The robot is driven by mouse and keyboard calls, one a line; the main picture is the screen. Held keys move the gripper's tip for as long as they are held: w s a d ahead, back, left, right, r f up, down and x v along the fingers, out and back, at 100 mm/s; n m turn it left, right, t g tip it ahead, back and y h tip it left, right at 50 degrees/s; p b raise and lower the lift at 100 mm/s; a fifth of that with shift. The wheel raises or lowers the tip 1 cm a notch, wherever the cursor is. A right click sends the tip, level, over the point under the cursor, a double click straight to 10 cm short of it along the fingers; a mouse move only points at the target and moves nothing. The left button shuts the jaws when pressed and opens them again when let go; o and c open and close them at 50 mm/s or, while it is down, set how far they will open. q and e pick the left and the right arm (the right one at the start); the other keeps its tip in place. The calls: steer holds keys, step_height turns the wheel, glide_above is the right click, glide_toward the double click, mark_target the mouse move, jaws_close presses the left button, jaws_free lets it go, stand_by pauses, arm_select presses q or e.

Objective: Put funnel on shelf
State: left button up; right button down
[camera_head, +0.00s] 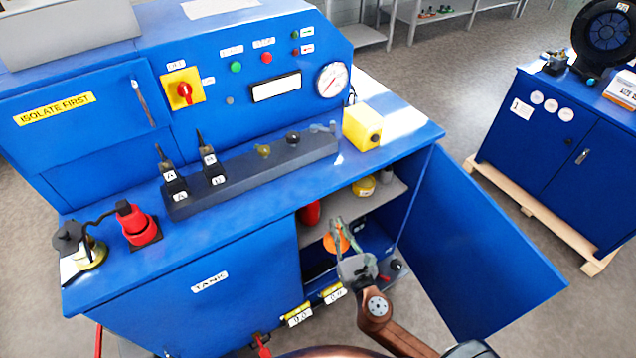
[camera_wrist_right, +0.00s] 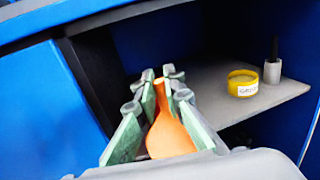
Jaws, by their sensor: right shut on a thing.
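The orange funnel (camera_wrist_right: 168,134) is held between the green-padded fingers of my right gripper (camera_wrist_right: 162,90) in the right wrist view. In the head view the funnel (camera_head: 337,240) shows as a small orange patch between the fingers of my right gripper (camera_head: 336,228). The gripper is at the open front of the blue cabinet, close to the grey shelf (camera_head: 388,196). The shelf (camera_wrist_right: 215,90) lies ahead and to the right of the funnel in the wrist view. I cannot tell whether the funnel touches it. My left gripper is not in view.
A yellow labelled tin (camera_wrist_right: 243,84) and a grey cylinder (camera_wrist_right: 272,72) stand on the shelf's right part. A red item (camera_head: 310,213) is at its left. The open cabinet door (camera_head: 480,245) stands to the right of my arm. The shelf's middle is clear.

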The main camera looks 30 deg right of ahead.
steer(key=w+d+m+h+b, duration=0.2)
steer(key=w+d+h, duration=0.1)
steer(key=w+d, duration=0.55)
steer(key=shift+g, duration=0.4)
steer(key=w+d+f+b, duration=0.1)
steer(key=w+f+b, duration=0.1)
steer(key=w+f, duration=0.1)
steer(key=w+d+f+b, duration=0.2)
steer(key=w+f+b, duration=0.1)
steer(key=w+f, duration=0.1)
steer(key=w+d+f+b, duration=0.1)
steer(key=w+f+b, duration=0.2)
steer(key=w+f, duration=0.1)
steer(key=shift+w+d+f, duration=0.25)
steer(key=shift+w+d, duration=0.05)
steer(key=shift+w, duration=0.3)
steer(key=shift+f, duration=0.2)
arm_select(q)
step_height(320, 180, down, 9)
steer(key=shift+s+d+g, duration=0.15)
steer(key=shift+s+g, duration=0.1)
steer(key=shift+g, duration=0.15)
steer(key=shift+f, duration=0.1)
steer(key=shift+b, duration=0.3)
